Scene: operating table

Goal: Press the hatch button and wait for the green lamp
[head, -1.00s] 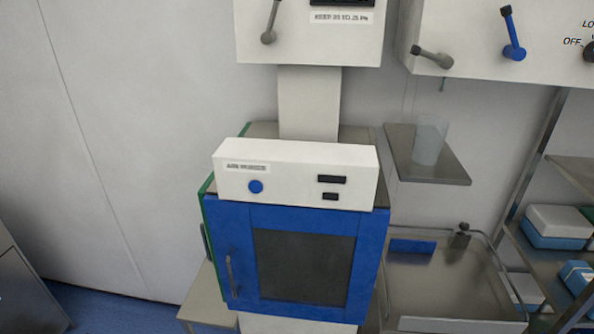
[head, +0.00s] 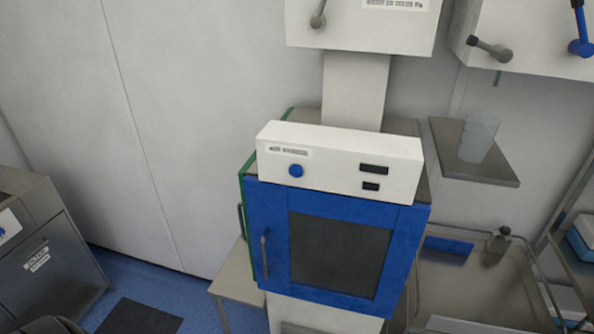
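A blue round button (head: 296,170) sits on the left of a white control panel (head: 330,185), under a small label. Two small dark rectangles, an upper one (head: 374,169) and a lower one (head: 371,186), are on the panel's right; neither shows green. Below the panel is a blue hatch door (head: 412,235) with a dark window and a handle on its left; it looks shut. Neither of my grippers is in view.
A steel shelf (head: 500,172) with a translucent cup (head: 478,138) is right of the hatch, above a steel tray table (head: 470,285). A steel cabinet (head: 70,285) stands at left. Blue floor (head: 190,300) lies between, with a dark mat (head: 138,318).

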